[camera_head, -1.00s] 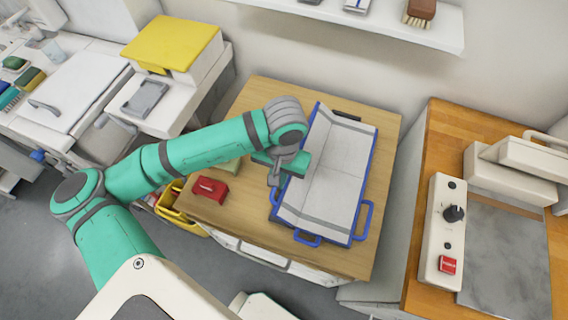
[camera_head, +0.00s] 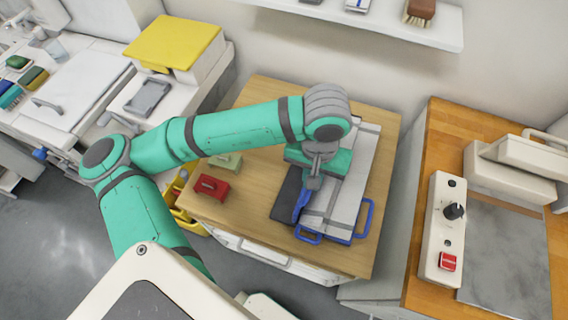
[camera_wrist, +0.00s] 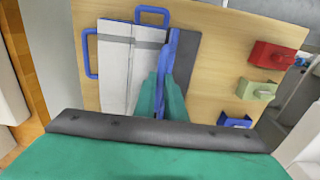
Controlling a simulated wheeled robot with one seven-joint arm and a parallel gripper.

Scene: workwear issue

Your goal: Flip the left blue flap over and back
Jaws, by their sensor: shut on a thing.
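The folding board lies on the wooden table, with a white cloth (camera_head: 345,200) with grey bands on it. The cloth also shows in the wrist view (camera_wrist: 114,60). The left blue flap (camera_head: 301,204) is raised off the table and steeply tilted, close to edge-on in the wrist view (camera_wrist: 171,48). A dark grey panel (camera_head: 287,196) shows where the flap lay, also in the wrist view (camera_wrist: 187,55). My gripper (camera_head: 314,182) is shut on the flap's edge; its green fingers (camera_wrist: 165,92) partly hide the flap. My wrist hides the board's far part in the head view.
A red block (camera_head: 211,187) and a pale green block (camera_head: 227,162) stand on the table left of the board. Blue handles (camera_head: 365,216) stick out at its right and front. A control box (camera_head: 442,230) stands on the counter at right.

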